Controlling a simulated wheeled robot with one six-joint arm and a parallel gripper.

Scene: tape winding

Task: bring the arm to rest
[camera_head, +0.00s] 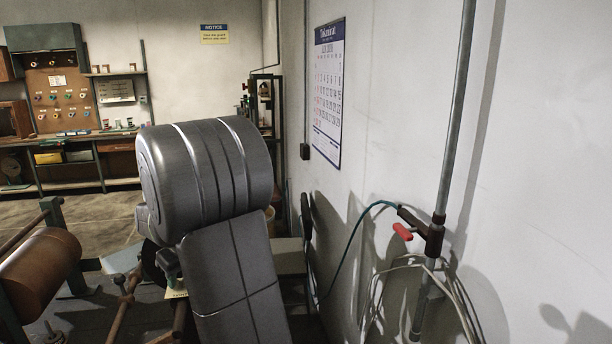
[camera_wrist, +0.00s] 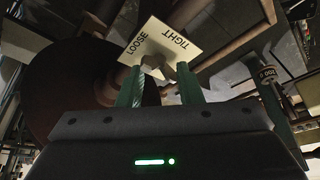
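My gripper (camera_wrist: 160,84) shows in the wrist view with its two green fingers apart. A small grey knob (camera_wrist: 152,63) sits just beyond the gap between the fingertips, on a cream plate (camera_wrist: 176,60) marked LOOSE and TIGHT. I see nothing held between the fingers; whether a finger touches the knob, I cannot tell. In the head view my grey arm stands in the middle and hides most of my gripper. A small part of a cream plate (camera_head: 175,293) shows beside the arm.
A brown roll (camera_head: 40,272) on a frame is at the left in the head view. A dark round disc (camera_wrist: 72,88) is close to my gripper in the wrist view. A wall with a pipe (camera_head: 452,130) and a hanging hose (camera_head: 345,240) is at the right. A workbench (camera_head: 70,137) stands far back.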

